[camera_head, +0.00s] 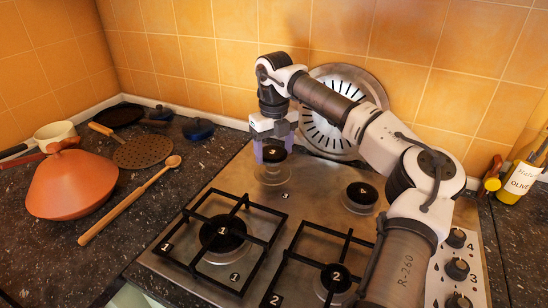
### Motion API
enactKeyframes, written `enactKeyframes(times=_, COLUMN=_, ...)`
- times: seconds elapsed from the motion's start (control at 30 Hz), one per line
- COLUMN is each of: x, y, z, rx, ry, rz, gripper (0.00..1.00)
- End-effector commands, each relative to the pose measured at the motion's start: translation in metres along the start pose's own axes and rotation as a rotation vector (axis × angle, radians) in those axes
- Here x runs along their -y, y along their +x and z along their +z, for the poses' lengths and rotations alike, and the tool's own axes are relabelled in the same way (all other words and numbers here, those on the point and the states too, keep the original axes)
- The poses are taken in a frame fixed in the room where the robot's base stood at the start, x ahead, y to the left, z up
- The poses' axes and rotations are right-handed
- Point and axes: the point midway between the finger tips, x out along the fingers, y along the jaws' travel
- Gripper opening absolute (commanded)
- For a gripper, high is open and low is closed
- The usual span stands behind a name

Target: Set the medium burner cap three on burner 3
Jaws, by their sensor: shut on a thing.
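My gripper (274,152) points down over the back left of the steel hob (180,238). It is shut on a dark round burner cap (273,154), which sits between the fingers. The cap is right above or on burner 3 (272,174), whose pale round base shows below it, with a "3" printed on the hob in front. I cannot tell whether the cap touches the burner. The number on the held cap is not readable.
Burner 1 (223,232) and burner 2 (335,277) carry numbered caps under black grates at the front. Another capped burner (362,194) is at the back right. A round slotted steel lid (335,112) leans on the tiled wall close behind my gripper. An orange tagine (72,185) stands left.

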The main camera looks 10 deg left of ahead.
Motion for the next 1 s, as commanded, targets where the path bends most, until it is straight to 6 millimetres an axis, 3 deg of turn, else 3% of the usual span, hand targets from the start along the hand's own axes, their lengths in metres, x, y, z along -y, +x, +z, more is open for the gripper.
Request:
enactKeyframes(times=0.2, x=0.0, y=0.031, z=0.0, rx=-0.001, ry=-0.002, rz=0.002, gripper=0.45)
enactKeyframes(times=0.87, x=0.0, y=0.045, z=0.0, rx=0.0, ry=-0.001, rz=0.0, gripper=0.45)
enactKeyframes(times=0.9, x=0.0, y=0.044, z=0.0, rx=0.0, ry=-0.001, rz=0.0, gripper=0.74)
enactKeyframes(times=1.0, x=0.0, y=0.044, z=0.0, rx=0.0, ry=-0.001, rz=0.0, gripper=0.88)
